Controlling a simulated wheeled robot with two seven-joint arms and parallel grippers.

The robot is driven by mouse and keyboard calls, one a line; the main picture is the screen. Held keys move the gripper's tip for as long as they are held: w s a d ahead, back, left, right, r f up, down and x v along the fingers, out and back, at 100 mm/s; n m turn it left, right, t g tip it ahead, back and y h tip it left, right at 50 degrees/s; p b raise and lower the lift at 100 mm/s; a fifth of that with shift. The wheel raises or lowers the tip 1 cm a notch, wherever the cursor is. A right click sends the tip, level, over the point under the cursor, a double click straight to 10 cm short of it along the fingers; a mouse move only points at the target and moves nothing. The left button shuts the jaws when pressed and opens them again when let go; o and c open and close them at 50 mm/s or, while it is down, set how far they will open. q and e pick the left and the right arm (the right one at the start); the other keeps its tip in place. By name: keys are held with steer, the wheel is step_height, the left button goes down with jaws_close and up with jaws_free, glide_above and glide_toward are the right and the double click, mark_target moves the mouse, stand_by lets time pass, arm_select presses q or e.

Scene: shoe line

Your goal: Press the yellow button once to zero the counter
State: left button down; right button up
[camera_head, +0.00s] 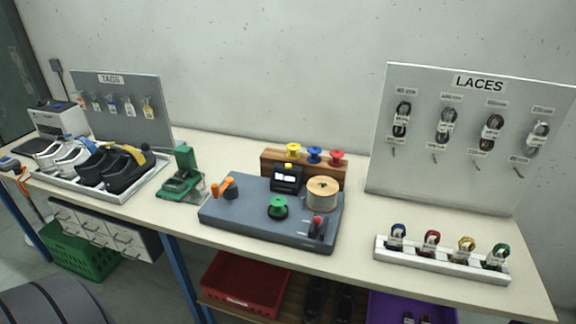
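A small black counter (286,180) with a pale two-part display stands at the back of a dark grey base board (245,218) in the middle of the bench. The digits are too small to read. A small yellow spot, perhaps the yellow button (288,165), shows at the top of the counter. Behind it, a yellow spool-shaped piece (293,150) stands on a wooden block (270,163) beside a blue one (314,155) and a red one (337,158). Neither of my grippers is in view.
The board also carries an orange clamp (226,187), a green round knob (278,207), a cord spool (323,193) and a red-topped lever (317,226). A green press (184,180) stands left, a lace rack (440,262) right. Bare bench (362,215) lies between board and rack.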

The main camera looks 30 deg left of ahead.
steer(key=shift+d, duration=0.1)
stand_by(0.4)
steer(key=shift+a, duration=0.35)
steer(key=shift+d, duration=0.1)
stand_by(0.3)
